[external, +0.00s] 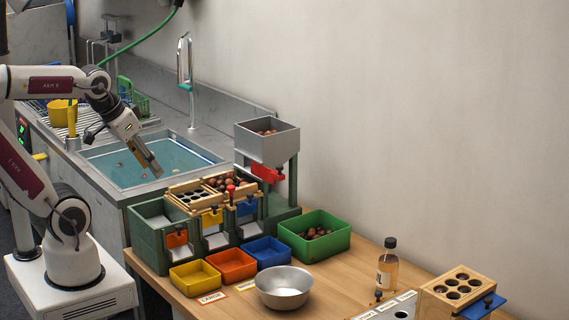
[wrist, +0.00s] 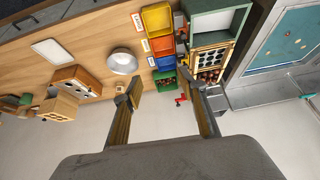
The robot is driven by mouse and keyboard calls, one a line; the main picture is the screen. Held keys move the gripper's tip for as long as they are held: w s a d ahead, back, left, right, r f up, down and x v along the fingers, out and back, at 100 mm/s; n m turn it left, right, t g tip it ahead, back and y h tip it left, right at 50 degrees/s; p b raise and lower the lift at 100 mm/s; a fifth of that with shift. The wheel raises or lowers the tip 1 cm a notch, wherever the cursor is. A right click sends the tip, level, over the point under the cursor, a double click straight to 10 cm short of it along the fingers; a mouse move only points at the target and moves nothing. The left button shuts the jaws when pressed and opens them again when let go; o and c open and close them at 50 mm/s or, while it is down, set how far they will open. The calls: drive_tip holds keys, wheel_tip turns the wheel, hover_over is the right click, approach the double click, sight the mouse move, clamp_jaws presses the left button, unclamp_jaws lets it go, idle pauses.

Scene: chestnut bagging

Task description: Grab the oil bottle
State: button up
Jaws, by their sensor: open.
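The oil bottle (external: 387,268) stands upright on the wooden table toward the right in the external view. It has a dark cap, amber contents and a pale label. My gripper (external: 153,168) is far to its left, raised above the sink side and pointing down. In the wrist view my gripper (wrist: 165,93) shows two separated fingers with nothing between them. I cannot make out the bottle clearly in the wrist view.
A metal bowl (external: 284,288), a green bin (external: 315,248) of chestnuts, and yellow, red and blue trays stand left of the bottle. The green sorter with its grey hopper (external: 267,142) rises behind them. A wooden holed block (external: 457,291) stands right of the bottle.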

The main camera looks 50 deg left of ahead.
drive_tip(key=w+a+r+t, duration=0.1)
drive_tip(key=w+r+t, duration=0.15)
drive_tip(key=w, duration=1.05)
drive_tip(key=w+d+f+m+t+h, duration=0.1)
drive_tip(key=w+d+m+t, duration=0.15)
drive_tip(key=w, duration=1.25)
drive_tip(key=w+d+m+t+h, duration=0.15)
drive_tip(key=w+d, duration=0.25)
drive_tip(key=w, duration=1.1)
drive_tip(key=w+d+f+m+h, duration=0.55)
drive_tip(key=w+d+f, duration=0.35)
drive_tip(key=d+f, duration=0.35)
drive_tip(key=s+d+f+m+g+h, duration=0.1)
drive_tip(key=s+d+f+h, duration=0.1)
drive_tip(key=f, duration=0.5)
drive_tip(key=s+d+f+m+g+h, duration=0.1)
drive_tip(key=s+d+f+g+h, duration=0.1)
drive_tip(key=d+f+h, duration=0.3)
wheel_tip(320, 180, down, 3)
drive_tip(key=shift+s+d+h, duration=0.3)
drive_tip(key=shift+s+d, duration=0.5)
drive_tip(key=shift+d, duration=0.1)
